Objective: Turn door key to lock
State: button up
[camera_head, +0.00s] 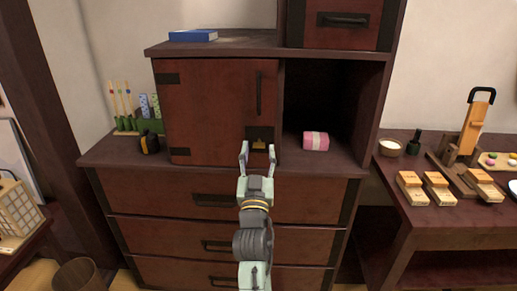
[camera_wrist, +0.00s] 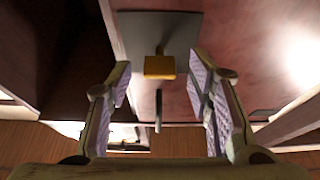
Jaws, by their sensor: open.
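The red-brown cabinet door (camera_head: 208,108) is closed, with a dark vertical handle (camera_head: 259,93) near its right edge. A brass key (camera_head: 259,144) sits in a dark lock plate (camera_head: 260,132) at the door's lower right. In the wrist view the yellow key (camera_wrist: 159,67) shows in front of the grey plate (camera_wrist: 185,32), and the dark handle (camera_wrist: 158,110) shows beyond it. My gripper (camera_head: 258,148) is open in front of the lock. In the wrist view its two fingers (camera_wrist: 160,92) stand apart, one on each side of the key, not visibly touching it.
An open compartment right of the door holds a pink-and-white bundle (camera_head: 316,141). A blue book (camera_head: 193,35) lies on top of the cabinet. A small dark-and-yellow object (camera_head: 149,142) stands left of the door. Drawers (camera_head: 160,193) are below. A side table (camera_head: 430,218) at right holds several wooden boxes.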

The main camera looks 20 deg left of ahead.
jog(key=shift+w+r, duration=0.1)
jog(key=shift+w, duration=0.15)
jog(key=shift+c, duration=0.4)
grip_shut()
